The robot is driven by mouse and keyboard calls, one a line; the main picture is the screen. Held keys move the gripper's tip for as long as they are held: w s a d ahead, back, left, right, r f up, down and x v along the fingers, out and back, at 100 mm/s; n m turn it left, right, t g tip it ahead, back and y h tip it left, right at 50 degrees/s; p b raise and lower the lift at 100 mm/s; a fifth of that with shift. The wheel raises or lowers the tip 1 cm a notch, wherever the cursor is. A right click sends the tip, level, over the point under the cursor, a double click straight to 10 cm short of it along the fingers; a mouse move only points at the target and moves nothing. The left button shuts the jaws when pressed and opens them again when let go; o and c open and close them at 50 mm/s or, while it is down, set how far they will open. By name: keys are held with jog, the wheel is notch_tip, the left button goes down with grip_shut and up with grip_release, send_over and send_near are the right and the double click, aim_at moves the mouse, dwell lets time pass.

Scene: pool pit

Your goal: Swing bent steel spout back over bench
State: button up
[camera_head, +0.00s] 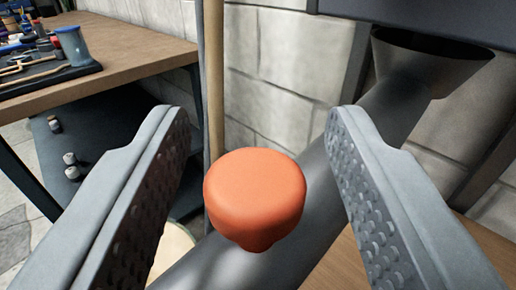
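A thick grey steel pipe (320,205), which seems to be the bent spout, runs from the lower middle up to the right. It ends in a flared funnel-like mouth (432,62) under a dark box edge. An orange-red round knob (254,194) stands in front of the pipe, and its stem is mostly hidden beneath it. My gripper (254,165) is open, with one textured grey finger on each side of the knob. A gap shows between each finger and the knob. The pipe's lower end is out of view.
A wooden-topped bench (130,60) with a dark tray of tools and a blue spool (73,46) stands at the upper left. A lower shelf (100,125) holds small items. A wooden pole (214,80) stands before the stone wall (285,60). Another wooden surface (345,265) lies lower right.

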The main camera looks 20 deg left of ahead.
jog(key=v, duration=1.7)
jog(key=shift+s, duration=0.2)
jog(key=shift+f, duration=0.1)
